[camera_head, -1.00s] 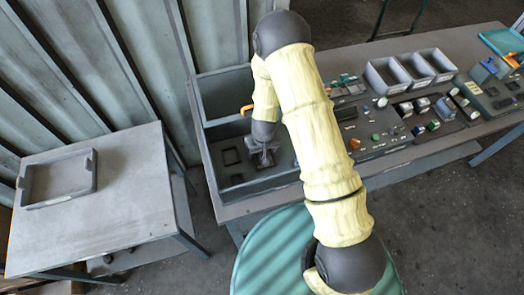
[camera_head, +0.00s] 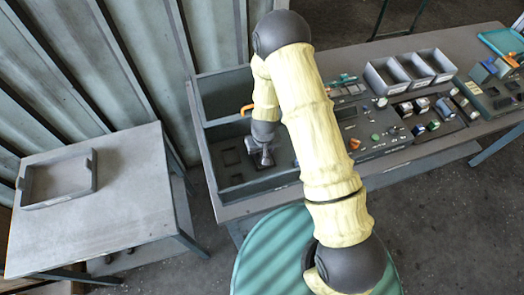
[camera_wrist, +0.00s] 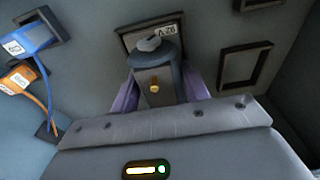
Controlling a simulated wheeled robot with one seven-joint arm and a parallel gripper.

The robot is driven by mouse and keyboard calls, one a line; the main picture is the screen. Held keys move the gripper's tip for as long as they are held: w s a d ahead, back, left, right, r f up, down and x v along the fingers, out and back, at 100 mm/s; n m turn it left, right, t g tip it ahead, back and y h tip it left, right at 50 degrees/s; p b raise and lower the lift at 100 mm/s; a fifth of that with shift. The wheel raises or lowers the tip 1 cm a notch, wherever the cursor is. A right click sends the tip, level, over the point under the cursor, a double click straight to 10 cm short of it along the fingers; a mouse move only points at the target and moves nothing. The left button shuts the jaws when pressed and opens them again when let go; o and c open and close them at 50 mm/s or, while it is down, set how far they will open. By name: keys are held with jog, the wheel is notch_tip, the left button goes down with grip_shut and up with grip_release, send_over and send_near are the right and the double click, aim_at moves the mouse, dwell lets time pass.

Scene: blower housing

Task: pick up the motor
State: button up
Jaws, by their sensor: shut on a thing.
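The motor (camera_wrist: 157,72) is a grey rounded body with a small brass-coloured stub, in the wrist view. My gripper (camera_wrist: 160,97) has its purple fingers on both sides of the motor and is shut on it. I cannot tell whether the motor is clear of the recess. In the head view my gripper (camera_head: 264,158) is low inside the grey bin on the bench, and the motor is mostly hidden there.
The bin (camera_head: 205,122) has raised walls close around my gripper. Another square recess (camera_wrist: 245,66) is empty. Blue (camera_wrist: 26,40) and orange (camera_wrist: 17,78) wired connectors lie at left. A side table (camera_head: 125,215) holds a shallow tray (camera_head: 28,190) and has free room.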

notch_tip(320, 180, up, 10)
jog(key=shift+f+b, duration=0.1)
jog(key=shift+b, duration=1.15)
notch_tip(320, 180, up, 7)
jog(key=p, duration=0.3)
jog(key=shift+p, duration=0.35)
